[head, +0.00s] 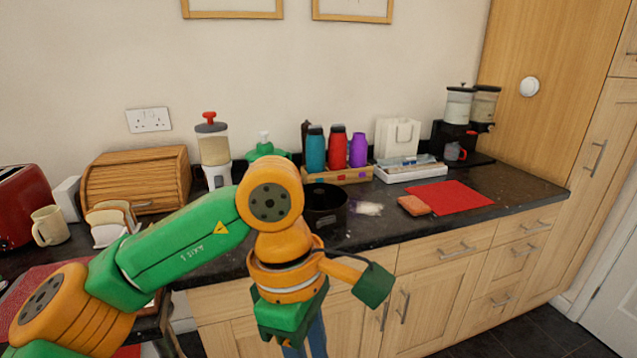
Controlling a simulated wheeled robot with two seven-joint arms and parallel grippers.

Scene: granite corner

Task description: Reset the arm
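My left arm, green and orange, comes in from the left and bends down at an orange joint in front of the counter. Its wrist hangs before the cabinet fronts. My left gripper (305,343) shows only as bluish parts below the green wrist, cut off by the bottom edge of the head view. Its fingertips are hidden, so I cannot tell whether it is open or holds anything. My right arm and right gripper are not in view.
The dark counter (520,192) runs behind my arm. It bears a bread box (140,178), a dark pot (325,205) close behind the elbow, several bottles (337,148), a red mat (455,197), a sponge-like block (414,205) and a coffee machine (462,140). Floor at lower right is clear.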

